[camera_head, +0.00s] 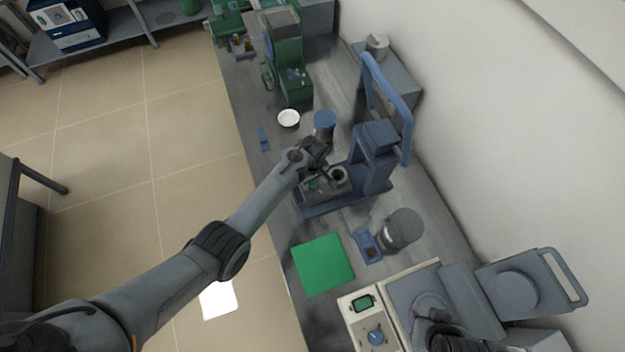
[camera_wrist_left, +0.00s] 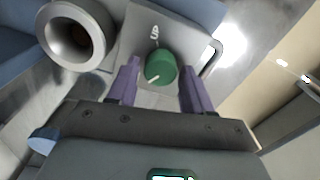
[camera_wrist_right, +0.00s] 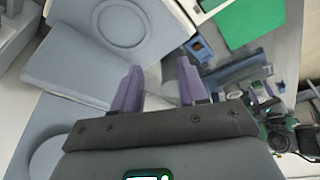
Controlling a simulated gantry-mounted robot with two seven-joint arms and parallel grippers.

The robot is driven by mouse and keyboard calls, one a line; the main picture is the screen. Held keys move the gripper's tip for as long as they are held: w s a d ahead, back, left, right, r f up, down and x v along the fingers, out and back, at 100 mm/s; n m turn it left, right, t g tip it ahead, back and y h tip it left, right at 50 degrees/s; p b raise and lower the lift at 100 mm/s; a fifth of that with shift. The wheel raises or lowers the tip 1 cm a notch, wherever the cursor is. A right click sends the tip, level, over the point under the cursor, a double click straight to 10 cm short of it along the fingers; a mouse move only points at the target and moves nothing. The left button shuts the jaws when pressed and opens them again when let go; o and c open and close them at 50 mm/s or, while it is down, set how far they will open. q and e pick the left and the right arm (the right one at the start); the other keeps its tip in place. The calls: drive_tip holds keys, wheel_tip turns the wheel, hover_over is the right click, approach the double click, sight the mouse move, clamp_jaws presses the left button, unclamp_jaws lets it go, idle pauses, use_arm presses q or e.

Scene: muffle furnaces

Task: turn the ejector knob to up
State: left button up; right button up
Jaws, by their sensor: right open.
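In the left wrist view a round green knob (camera_wrist_left: 162,68) sits on a grey panel, with a white pointer mark towards its lower left. My right gripper (camera_wrist_right: 160,86) is open and empty above a grey furnace lid (camera_wrist_right: 122,24).
A round metal well (camera_wrist_left: 76,34) stands beside the knob. In the head view a blue jar (camera_head: 325,122), white dish (camera_head: 288,118), green mat (camera_head: 323,264) and grey jar (camera_head: 402,228) surround the press. A furnace (camera_head: 368,318) is at the bottom right. A blue-handled device (camera_head: 388,95) stands behind.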

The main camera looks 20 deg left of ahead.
use_arm(q)
drive_tip(key=c, duration=0.7)
